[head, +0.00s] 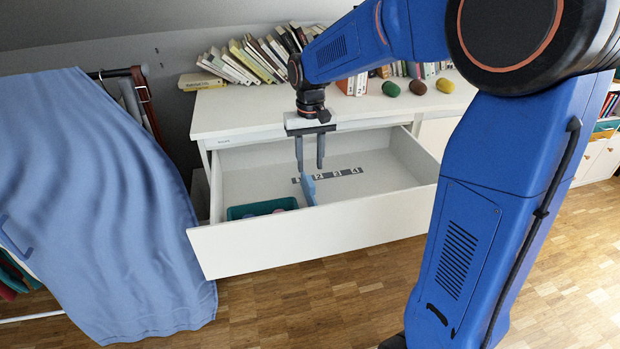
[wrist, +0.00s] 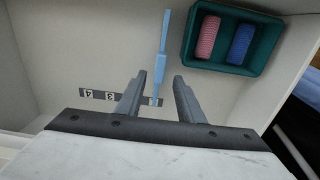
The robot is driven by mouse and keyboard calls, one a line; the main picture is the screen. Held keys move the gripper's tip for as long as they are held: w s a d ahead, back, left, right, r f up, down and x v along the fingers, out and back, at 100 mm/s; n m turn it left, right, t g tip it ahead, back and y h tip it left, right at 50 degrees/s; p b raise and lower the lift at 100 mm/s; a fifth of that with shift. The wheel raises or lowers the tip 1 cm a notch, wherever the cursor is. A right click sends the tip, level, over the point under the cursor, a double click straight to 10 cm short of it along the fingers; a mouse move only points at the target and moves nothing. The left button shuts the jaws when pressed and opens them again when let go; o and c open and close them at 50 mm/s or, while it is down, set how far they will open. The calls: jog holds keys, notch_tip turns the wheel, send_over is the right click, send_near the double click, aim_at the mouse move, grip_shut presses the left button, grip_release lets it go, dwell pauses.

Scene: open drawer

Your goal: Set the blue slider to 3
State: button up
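The blue slider (head: 309,190) is a light blue bar in the open drawer. It also shows in the wrist view (wrist: 163,48), where its near end meets the number strip (wrist: 99,95) at its right end, around the 1 position. My gripper (head: 310,168) points down into the drawer, open and empty. In the wrist view its fingers (wrist: 159,77) stand either side of the slider's line, with gaps visible. The left finger hides part of the strip near 2.
A teal tray (wrist: 188,38) with a pink and a blue ribbed piece sits at the drawer's left in the head view. The drawer front (head: 300,245) and side walls surround the space. Books and colored egg-shaped objects stand on the top. The drawer's right side is clear.

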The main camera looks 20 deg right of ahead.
aim_at(311, 180)
jog(key=shift+f, duration=3.15)
jog(key=shift+c, duration=0.6)
jog(key=shift+d, duration=0.1)
grip_shut()
